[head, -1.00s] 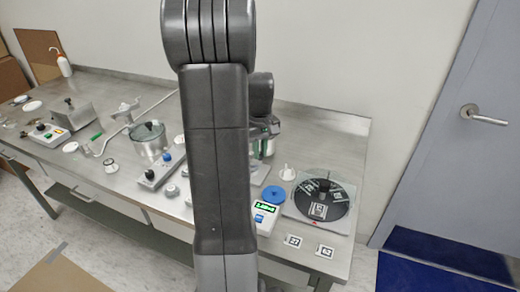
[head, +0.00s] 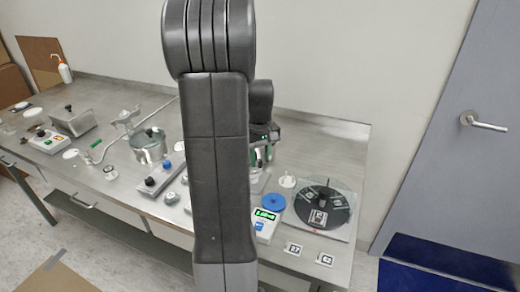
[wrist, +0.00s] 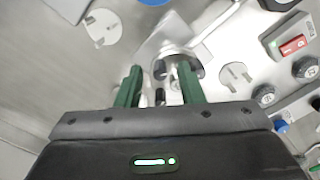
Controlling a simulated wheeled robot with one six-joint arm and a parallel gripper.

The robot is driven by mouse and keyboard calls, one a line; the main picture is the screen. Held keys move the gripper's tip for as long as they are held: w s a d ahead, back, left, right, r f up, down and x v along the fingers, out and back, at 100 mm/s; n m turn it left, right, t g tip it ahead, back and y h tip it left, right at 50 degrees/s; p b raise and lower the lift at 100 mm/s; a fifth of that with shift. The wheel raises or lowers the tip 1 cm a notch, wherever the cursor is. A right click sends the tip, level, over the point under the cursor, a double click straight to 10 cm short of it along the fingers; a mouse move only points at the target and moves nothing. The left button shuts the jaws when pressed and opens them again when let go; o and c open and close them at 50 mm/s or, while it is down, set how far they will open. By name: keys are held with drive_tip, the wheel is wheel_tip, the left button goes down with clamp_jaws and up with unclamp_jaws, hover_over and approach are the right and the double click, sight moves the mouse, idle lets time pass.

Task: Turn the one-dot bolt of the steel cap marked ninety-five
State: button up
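In the wrist view my gripper (wrist: 159,80) has its two green fingers spread apart, with nothing held between them. No ninety-five mark or dot count can be read. In the head view my arm covers the middle of the bench, and only part of my gripper (head: 263,139) shows beside it. The cap is not seen there.
In the wrist view, a box with a red switch (wrist: 293,45) and black knobs is at the right.

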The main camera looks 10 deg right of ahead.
sight(260, 160)
wheel_tip(260, 160, up, 14)
drive_tip(key=shift+f, duration=0.15)
idle(0.4)
